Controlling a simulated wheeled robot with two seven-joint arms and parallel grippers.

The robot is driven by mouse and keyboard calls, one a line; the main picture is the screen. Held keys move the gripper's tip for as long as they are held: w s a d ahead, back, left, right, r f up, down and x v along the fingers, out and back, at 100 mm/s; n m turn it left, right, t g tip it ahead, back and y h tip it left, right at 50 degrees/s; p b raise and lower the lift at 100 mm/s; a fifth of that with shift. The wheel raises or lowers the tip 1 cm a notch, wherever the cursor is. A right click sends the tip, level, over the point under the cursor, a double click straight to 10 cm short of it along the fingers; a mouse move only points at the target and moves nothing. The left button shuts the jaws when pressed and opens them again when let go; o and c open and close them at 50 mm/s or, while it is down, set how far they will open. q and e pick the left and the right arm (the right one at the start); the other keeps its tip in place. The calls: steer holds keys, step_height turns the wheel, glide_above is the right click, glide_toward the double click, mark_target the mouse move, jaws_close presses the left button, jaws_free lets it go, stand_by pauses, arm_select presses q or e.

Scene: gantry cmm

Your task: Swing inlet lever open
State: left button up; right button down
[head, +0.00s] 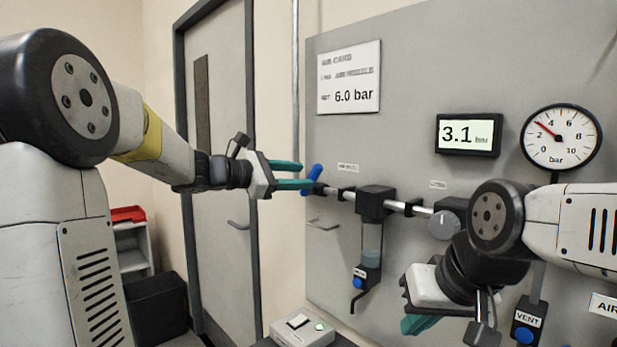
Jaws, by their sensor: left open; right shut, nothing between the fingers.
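The inlet lever is a short blue handle (312,178) at the left end of the silver pipe on the grey panel. It is tilted, its upper end leaning right. My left gripper (304,175) has green fingers, open, pointing right at the lever. The fingertips overlap the lever in the head view; I cannot tell whether they touch it. My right gripper (418,326) is shut and empty, pointing down in front of the panel's lower part.
A filter bowl (372,240) and a grey regulator knob (443,225) sit along the pipe. A display (468,135) reads 3.1, and a round gauge (561,138) hangs right. A blue VENT button (524,335) is lower right. A switch box (302,328) stands below.

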arm_select(q)
steer(key=shift+c, duration=1.3)
steer(key=shift+w+a+r+m, duration=0.2)
steer(key=shift+r+m, duration=0.1)
steer(key=shift+m, duration=0.1)
steer(key=c, duration=0.3)
steer(key=a+r+m, duration=0.1)
steer(key=m, duration=0.1)
steer(key=w+a+r+m+g+h, duration=0.1)
steer(key=r+m, duration=0.1)
steer(key=m, duration=0.1)
steer(key=w+a+r+m+g, duration=0.1)
steer(key=a+r+m, duration=0.1)
steer(key=m, duration=0.1)
steer(key=shift+w+h, duration=0.2)
steer(key=shift+h, duration=0.1)
jaws_close()
steer(key=a+r+m+g+y, duration=0.1)
steer(key=a+r+m+g, duration=0.15)
steer(key=a+m, duration=0.65)
steer(key=d+f+m, duration=0.1)
steer(key=d+f, duration=0.2)
steer(key=d, duration=0.3)
steer(key=d+f+m+g, duration=0.1)
steer(key=d+f+m, duration=0.1)
steer(key=d, duration=0.5)
steer(key=shift+w+d+f, duration=0.2)
steer(key=shift+f, duration=0.55)
